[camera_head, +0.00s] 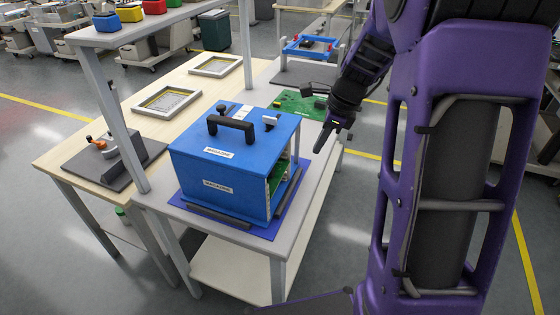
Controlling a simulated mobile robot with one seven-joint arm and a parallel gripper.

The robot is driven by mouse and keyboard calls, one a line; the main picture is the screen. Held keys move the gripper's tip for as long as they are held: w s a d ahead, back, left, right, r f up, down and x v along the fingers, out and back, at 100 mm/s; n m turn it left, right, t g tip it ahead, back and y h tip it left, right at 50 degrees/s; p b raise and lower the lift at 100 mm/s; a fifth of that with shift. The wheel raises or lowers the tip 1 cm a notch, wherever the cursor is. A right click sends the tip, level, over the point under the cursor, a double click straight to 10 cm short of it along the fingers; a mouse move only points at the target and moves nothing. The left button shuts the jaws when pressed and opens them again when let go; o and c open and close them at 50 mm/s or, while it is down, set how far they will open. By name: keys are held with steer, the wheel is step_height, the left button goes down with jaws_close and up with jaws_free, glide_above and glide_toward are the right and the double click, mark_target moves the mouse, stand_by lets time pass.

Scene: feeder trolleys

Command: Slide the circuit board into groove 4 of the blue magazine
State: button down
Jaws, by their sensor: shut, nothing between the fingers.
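The blue magazine (205,170) stands upright on a blue mat (240,228) on the grey table, with a black handle and white labels. Its slotted side faces right and shows green board edges (277,178) inside. Groove numbers cannot be read. A green circuit board (297,103) lies flat on the table behind the magazine, partly hidden by it and by my arm. My gripper (327,138) is shut and empty, to the right of the magazine and in front of the loose board, apart from the magazine. Its fingers point down and to the left.
A wooden table (75,155) on the left bears two light frames and a clamp-like device on a dark plate. A shelf post (117,125) rises left of the magazine. Floor right of the table is clear.

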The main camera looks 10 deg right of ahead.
mark_target(282, 176)
steer(key=shift+g+y, duration=0.3)
steer(key=shift+g, duration=0.2)
steer(key=shift+w+a+f+b, duration=0.3)
steer(key=shift+a+f, duration=0.85)
steer(key=shift+f, duration=0.6)
steer(key=shift+w+a+f+b, duration=0.3)
steer(key=shift+a+f, duration=0.9)
steer(key=shift+f, duration=0.6)
steer(key=shift+w+a+f+b, duration=0.3)
steer(key=shift+a+f, duration=0.85)
steer(key=shift+f, duration=0.6)
steer(key=shift+w+a+r+p, duration=0.15)
steer(key=shift+a+p, duration=0.4)
steer(key=shift+w+a, duration=0.2)
steer(key=shift+a, duration=0.05)
steer(key=shift+d, duration=0.1)
